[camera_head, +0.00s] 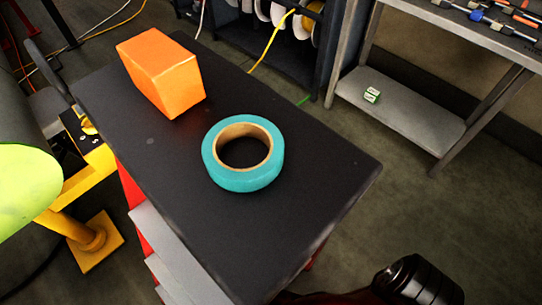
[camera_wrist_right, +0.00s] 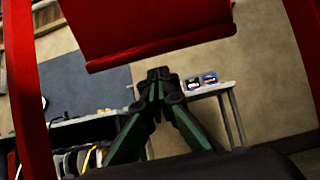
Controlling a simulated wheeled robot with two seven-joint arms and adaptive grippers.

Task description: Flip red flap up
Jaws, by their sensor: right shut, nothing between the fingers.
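The red flap (camera_wrist_right: 150,25) shows at the top of the right wrist view, its lower edge running slightly slanted across the picture. Red bars (camera_wrist_right: 22,90) stand at the left and right of it. My right gripper (camera_wrist_right: 160,76) is shut and empty, its tips a little below the flap's lower edge in the picture. I cannot tell whether they touch the flap. The head view does not show the flap or either gripper.
In the head view, an orange block (camera_head: 163,72) and a teal tape roll (camera_head: 243,180) lie on a dark cart top (camera_head: 300,210). A grey workbench (camera_head: 420,115) with tools stands at the right. Open floor (camera_head: 440,220) lies between.

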